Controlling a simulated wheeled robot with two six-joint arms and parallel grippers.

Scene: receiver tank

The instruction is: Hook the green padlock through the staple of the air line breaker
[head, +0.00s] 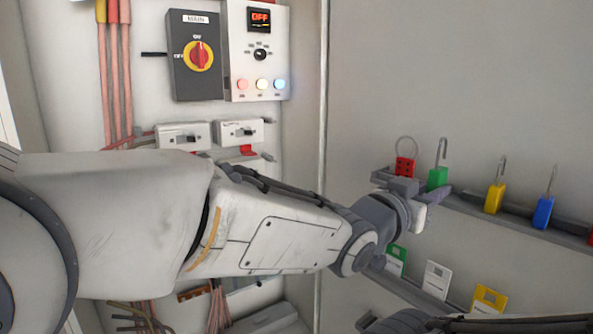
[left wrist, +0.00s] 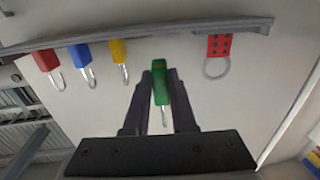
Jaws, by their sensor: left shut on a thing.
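The green padlock (head: 437,178) is at the rail on the right wall, with its shackle pointing up in the head view. My left gripper (head: 440,192) is shut on its body; the left wrist view shows the green padlock (left wrist: 161,90) between the two dark fingers (left wrist: 161,85). Two small white switch boxes, a left one (head: 170,129) and a right one (head: 226,126), are on the panel at left. I cannot tell which is the air line breaker, and no staple can be made out. My right gripper is not in view.
A red hasp (head: 405,166) hangs left of the green padlock. Yellow (head: 495,198) and blue (head: 543,212) padlocks stand to its right on the rail (head: 490,219). Tags (head: 437,279) hang below. A wall edge (head: 323,100) separates panel and rail. My left arm covers the lower panel.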

